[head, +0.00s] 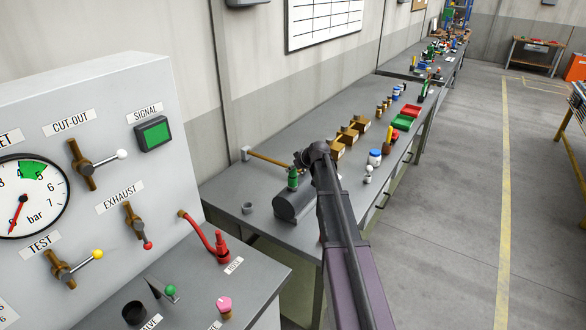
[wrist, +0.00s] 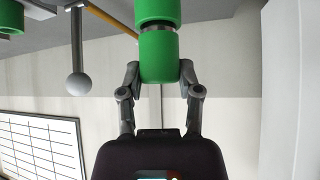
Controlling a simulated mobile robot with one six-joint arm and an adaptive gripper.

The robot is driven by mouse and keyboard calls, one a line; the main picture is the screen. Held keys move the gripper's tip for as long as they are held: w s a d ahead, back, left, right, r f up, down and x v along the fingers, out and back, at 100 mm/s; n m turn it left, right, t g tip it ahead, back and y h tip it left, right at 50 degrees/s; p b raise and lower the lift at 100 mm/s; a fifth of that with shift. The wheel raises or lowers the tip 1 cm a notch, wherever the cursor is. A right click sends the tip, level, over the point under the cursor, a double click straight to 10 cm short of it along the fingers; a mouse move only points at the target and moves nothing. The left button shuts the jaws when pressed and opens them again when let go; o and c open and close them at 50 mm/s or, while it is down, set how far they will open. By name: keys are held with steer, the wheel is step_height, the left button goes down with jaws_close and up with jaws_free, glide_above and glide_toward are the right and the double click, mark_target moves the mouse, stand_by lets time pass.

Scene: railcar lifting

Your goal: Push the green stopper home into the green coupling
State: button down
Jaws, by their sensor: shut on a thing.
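The wrist view looks upside down, with the bench side at the top. My gripper (wrist: 160,70) is shut on the green stopper (wrist: 159,57), one finger on each side of it. The green coupling (wrist: 157,10) is in line with the stopper, on the side away from my palm. In the head view the green coupling (head: 292,182) stands upright by a dark grey cylinder (head: 293,205) on the bench. My wrist partly hides the stopper there.
A brown rod (head: 268,159) runs close beside the coupling. A grey ball on a stem (wrist: 78,82) and another green part (wrist: 11,17) are near in the wrist view. A small grey cup (head: 247,207) stands left. Open boxes (head: 359,128) lie farther along the bench.

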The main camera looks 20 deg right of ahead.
steer(key=shift+c, duration=1)
jaws_free()
steer(key=shift+r, duration=0.1)
step_height(320, 180, up, 10)
steer(key=p, duration=1)
steer(key=shift+w+a+f+b, duration=0.2)
steer(key=shift+a+f+b, duration=0.2)
steer(key=shift+f, duration=0.1)
steer(key=shift+w+a+f+b, duration=0.2)
steer(key=shift+a+f+b, duration=0.05)
steer(key=shift+f+b, duration=0.2)
steer(key=w+a+f+b, duration=0.3)
steer(key=a+f+b, duration=0.4)
steer(key=a, duration=0.1)
steer(key=w+a+f+b, duration=0.4)
steer(key=a+f+b, duration=0.3)
steer(key=a, duration=0.1)
steer(key=shift+w+a, duration=0.15)
steer(key=shift+a, duration=0.25)
steer(key=shift+f, duration=0.1)
